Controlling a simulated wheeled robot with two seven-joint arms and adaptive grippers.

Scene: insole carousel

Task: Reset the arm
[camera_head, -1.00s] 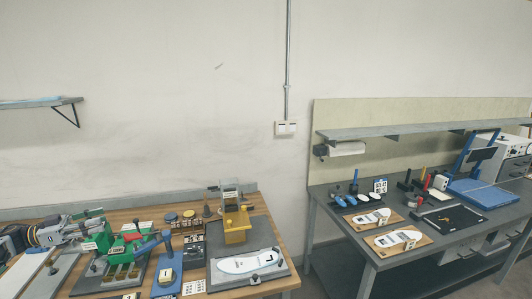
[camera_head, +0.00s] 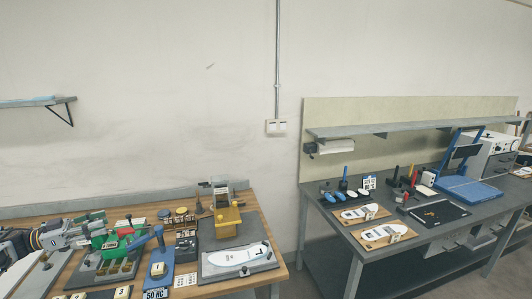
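My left gripper (camera_head: 82,234) is at the left edge of the wooden bench (camera_head: 268,234), low in the picture, and my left arm enters there from the left. It is beside a green device (camera_head: 122,243) on a dark base plate, overlapping it in the view. I cannot tell whether they touch. The fingers are small and blend with the device, so their opening and any held thing are unclear. My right gripper is not in view.
A white insole shape (camera_head: 238,257) lies on a grey plate, with a yellow fixture (camera_head: 228,220) behind it. A blue stand (camera_head: 158,277) and numbered tiles are nearby. A dark bench (camera_head: 338,228) stands right, across a floor gap. A wall shelf (camera_head: 35,102) hangs left.

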